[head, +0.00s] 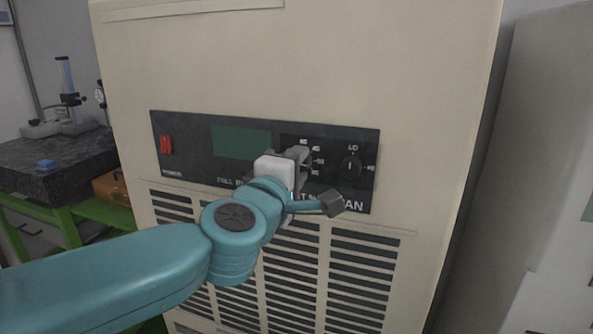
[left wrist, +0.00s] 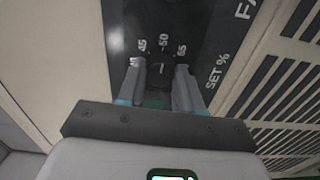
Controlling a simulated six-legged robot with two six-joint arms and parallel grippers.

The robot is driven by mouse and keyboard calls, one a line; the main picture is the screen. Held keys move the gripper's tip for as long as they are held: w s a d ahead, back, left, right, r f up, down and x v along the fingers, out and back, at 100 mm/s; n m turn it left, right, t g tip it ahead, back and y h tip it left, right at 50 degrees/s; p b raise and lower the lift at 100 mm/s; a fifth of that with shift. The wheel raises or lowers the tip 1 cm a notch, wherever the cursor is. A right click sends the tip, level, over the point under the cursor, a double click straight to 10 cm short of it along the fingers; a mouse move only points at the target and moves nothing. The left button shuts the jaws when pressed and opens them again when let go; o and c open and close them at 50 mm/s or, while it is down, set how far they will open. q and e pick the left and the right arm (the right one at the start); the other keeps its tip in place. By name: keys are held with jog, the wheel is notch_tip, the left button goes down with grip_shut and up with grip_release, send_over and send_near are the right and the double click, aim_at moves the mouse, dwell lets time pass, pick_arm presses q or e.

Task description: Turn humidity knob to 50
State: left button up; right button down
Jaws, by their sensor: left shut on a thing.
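The humidity knob (left wrist: 160,82) is dark and sits between my left fingers in the left wrist view. The labels 45, 50 and 55 stand around it on the black panel, with "SET %" to the right. A small pale mark shows near the knob's top, below the 50; its exact direction is hard to read. My left gripper (left wrist: 164,76) is shut on the knob. In the head view my left gripper (head: 301,156) reaches the control panel (head: 195,172) and hides most of the knob. My right gripper is not in view.
A second knob (head: 350,167), marked LO, is right of my gripper. A red switch (head: 165,145) and a green display (head: 240,142) are to the left. Vent slats (head: 355,270) lie below the panel. A stone-topped bench (head: 60,165) stands at the left.

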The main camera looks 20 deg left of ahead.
pick_arm(q)
jog(key=shift+f+n, duration=0.1)
jog(key=shift+n, duration=0.2)
jog(key=o, duration=1)
jog(key=shift+s, duration=0.1)
jog(key=shift+o, duration=0.2)
jog(key=s+p, duration=0.1)
jog(key=s, duration=1.5)
jog(key=shift+a, duration=0.3)
jog(key=shift+s, duration=0.1)
